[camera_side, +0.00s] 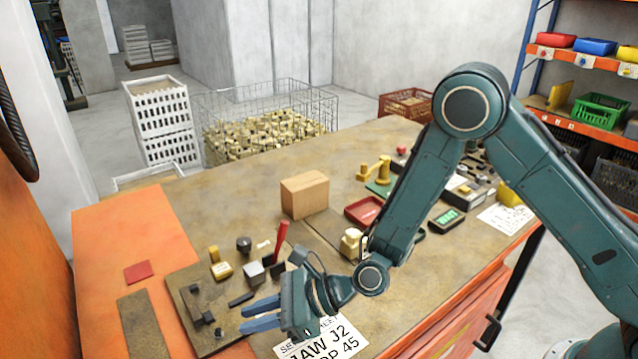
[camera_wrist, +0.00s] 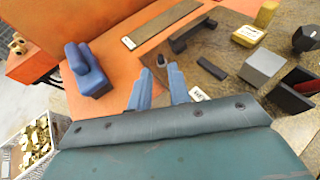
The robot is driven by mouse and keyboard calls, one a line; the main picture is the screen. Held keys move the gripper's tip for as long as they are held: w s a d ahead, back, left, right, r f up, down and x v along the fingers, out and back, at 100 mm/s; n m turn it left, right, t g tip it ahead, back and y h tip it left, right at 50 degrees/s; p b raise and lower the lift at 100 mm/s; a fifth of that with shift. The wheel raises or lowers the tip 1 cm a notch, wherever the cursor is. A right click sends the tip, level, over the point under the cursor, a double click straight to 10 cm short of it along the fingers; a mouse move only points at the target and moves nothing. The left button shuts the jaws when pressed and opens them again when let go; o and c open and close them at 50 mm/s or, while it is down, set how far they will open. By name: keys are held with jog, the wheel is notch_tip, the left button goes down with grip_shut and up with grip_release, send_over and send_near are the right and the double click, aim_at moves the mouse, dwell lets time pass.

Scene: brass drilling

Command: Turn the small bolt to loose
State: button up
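A small dark bolt-like piece (camera_wrist: 161,60) shows in the wrist view just beyond and between my fingertips, apart from them as far as I can tell. In the side view a small dark piece (camera_side: 219,332) on the brown fixture plate (camera_side: 183,290) seems to be the same one. My gripper (camera_side: 242,319) has two blue fingers spread apart, with nothing between them. It reaches in from the right, low over the plate; the fingers also show in the wrist view (camera_wrist: 159,72). Whether the bolt is loose or tight cannot be seen.
A dark bracket (camera_side: 199,305), a black bar (camera_side: 241,299), a grey block (camera_side: 254,272) and a red-handled tool (camera_side: 281,240) stand close by. A cardboard box (camera_side: 305,195) is farther back. A blue piece (camera_wrist: 88,72) sits on the orange surface. The orange area at left is mostly clear.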

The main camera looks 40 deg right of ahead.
aim_at(219, 328)
jog(key=shift+x, duration=3.1)
grip_shut()
